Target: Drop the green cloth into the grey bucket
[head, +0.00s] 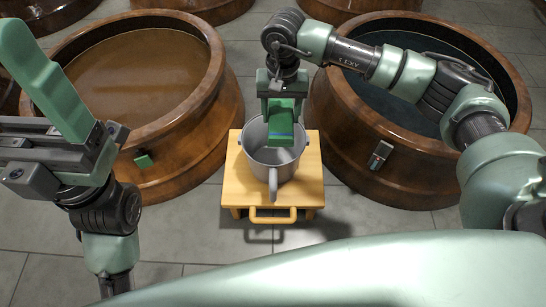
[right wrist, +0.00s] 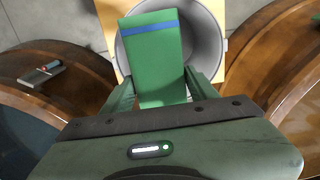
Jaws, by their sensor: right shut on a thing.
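The green cloth (head: 280,112) is a folded rectangle with a blue stripe near one end. My right gripper (head: 282,103) is shut on it and holds it over the mouth of the grey bucket (head: 272,176). The right wrist view shows the cloth (right wrist: 152,58) between the two fingers, with the open bucket (right wrist: 207,45) behind and below it. The cloth hides part of the bucket's inside. My left gripper (head: 38,85) is at the left edge, away from the bucket; one long green finger shows, and the other cannot be made out.
The bucket stands on a small yellow wooden stand (head: 233,190) with a front handle. A large brown jar (head: 185,150) with brown contents stands left, and another (head: 335,150) with dark contents stands right. More jars are behind. Grey tiled floor lies in front.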

